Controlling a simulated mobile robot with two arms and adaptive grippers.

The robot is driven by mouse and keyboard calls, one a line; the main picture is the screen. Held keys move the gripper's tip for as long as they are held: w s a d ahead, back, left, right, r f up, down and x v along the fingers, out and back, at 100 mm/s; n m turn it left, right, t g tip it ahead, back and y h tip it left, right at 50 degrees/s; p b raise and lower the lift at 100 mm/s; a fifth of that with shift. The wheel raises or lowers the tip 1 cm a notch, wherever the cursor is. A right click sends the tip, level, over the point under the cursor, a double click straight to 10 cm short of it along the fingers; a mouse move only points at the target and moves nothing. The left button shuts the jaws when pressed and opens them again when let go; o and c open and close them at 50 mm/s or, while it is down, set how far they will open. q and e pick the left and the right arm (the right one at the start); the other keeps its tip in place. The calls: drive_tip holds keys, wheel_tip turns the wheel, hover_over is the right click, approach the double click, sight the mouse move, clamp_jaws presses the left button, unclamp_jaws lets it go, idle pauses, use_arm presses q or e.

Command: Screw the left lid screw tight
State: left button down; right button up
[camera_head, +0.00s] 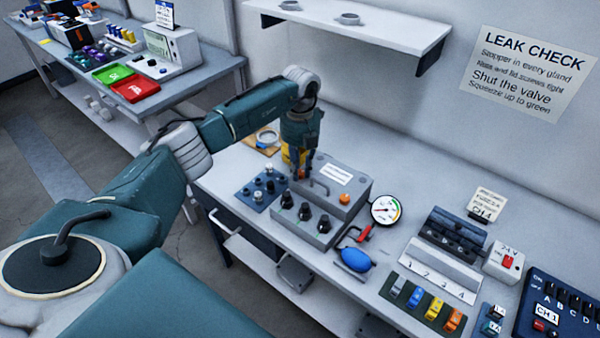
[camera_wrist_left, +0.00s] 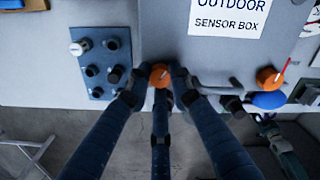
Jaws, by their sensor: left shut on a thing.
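The grey sensor box (camera_head: 328,186) stands on the bench with a handle on its lid and a label reading OUTDOOR SENSOR BOX. The left lid screw (camera_wrist_left: 160,75) is an orange knob at the box's near left corner in the left wrist view. My left gripper (camera_head: 300,176) reaches down over that corner, its dark fingers shut around the knob; they hide part of it. The right lid screw (camera_head: 344,199) is an orange knob at the other near corner, clear of the gripper; it also shows in the left wrist view (camera_wrist_left: 268,77).
A blue plate with several plugs (camera_head: 263,188) lies left of the box. Black glands (camera_head: 305,211) line its near side. A gauge (camera_head: 385,210) and blue squeeze bulb (camera_head: 356,259) lie to its right. A wall shelf (camera_head: 355,25) hangs behind.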

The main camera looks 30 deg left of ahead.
use_arm(q)
drive_tip(key=m+b, duration=0.1)
drive_tip(key=m, duration=0.2)
drive_tip(key=shift+m+b, duration=0.4)
drive_tip(key=m+b, duration=0.1)
drive_tip(key=m, duration=0.2)
drive_tip(key=shift+m, duration=0.3)
drive_tip(key=m+b, duration=0.1)
drive_tip(key=m, duration=0.2)
drive_tip(key=shift+m+b, duration=0.3)
drive_tip(key=shift+b, duration=0.1)
drive_tip(key=m+b, duration=0.1)
drive_tip(key=m, duration=0.2)
drive_tip(key=shift+m, duration=0.3)
drive_tip(key=m, duration=0.3)
drive_tip(key=shift+m+b, duration=0.3)
drive_tip(key=shift+b, duration=0.05)
drive_tip(key=m, duration=0.3)
drive_tip(key=shift+m+b, duration=0.3)
drive_tip(key=m, duration=0.4)
drive_tip(key=shift+m+b, duration=0.35)
drive_tip(key=shift+m, duration=1.45)
